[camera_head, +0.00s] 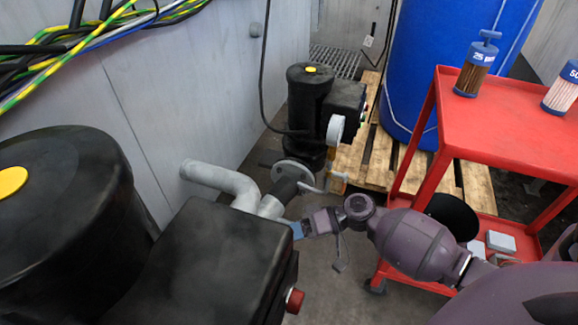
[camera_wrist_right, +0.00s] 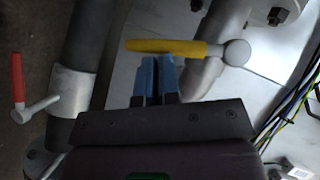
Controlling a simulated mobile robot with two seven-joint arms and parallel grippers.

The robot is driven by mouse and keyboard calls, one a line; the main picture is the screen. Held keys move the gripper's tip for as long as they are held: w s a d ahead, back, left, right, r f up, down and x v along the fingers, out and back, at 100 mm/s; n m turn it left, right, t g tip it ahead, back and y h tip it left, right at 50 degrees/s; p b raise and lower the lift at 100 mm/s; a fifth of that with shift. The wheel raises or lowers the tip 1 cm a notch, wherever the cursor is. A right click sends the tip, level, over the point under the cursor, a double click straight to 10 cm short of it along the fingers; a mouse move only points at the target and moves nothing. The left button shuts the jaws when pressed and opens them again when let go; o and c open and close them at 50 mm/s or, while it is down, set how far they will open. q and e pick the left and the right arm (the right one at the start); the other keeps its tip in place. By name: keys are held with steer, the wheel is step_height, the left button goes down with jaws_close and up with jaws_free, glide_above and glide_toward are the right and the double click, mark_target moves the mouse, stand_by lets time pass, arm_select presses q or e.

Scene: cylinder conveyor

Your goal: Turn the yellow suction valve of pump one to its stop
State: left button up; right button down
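The yellow suction valve handle (camera_wrist_right: 165,47) shows in the right wrist view as a bar lying across the picture, its right end on a round grey hub (camera_wrist_right: 237,52). My right gripper (camera_wrist_right: 155,62) has its two blue fingers close together, with only a thin dark gap between them and nothing seen in it. The fingertips are at the lower edge of the handle; I cannot tell whether they touch it. In the head view my right gripper (camera_head: 296,230) is beside the near black pump housing (camera_head: 215,250). The yellow handle cannot be made out there. My left gripper is out of view.
A red-handled valve (camera_wrist_right: 17,78) is on the pipe at the left of the wrist view. In the head view, grey pipes (camera_head: 225,180) run close to my gripper. A second pump (camera_head: 310,95) stands behind, and a red cart (camera_head: 515,130) is at the right.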

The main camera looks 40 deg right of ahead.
steer(key=shift+s+a+f, duration=0.45)
steer(key=shift+a+f, duration=0.15)
steer(key=shift+a, duration=0.15)
steer(key=shift+s+a+f, duration=0.1)
stand_by(0.3)
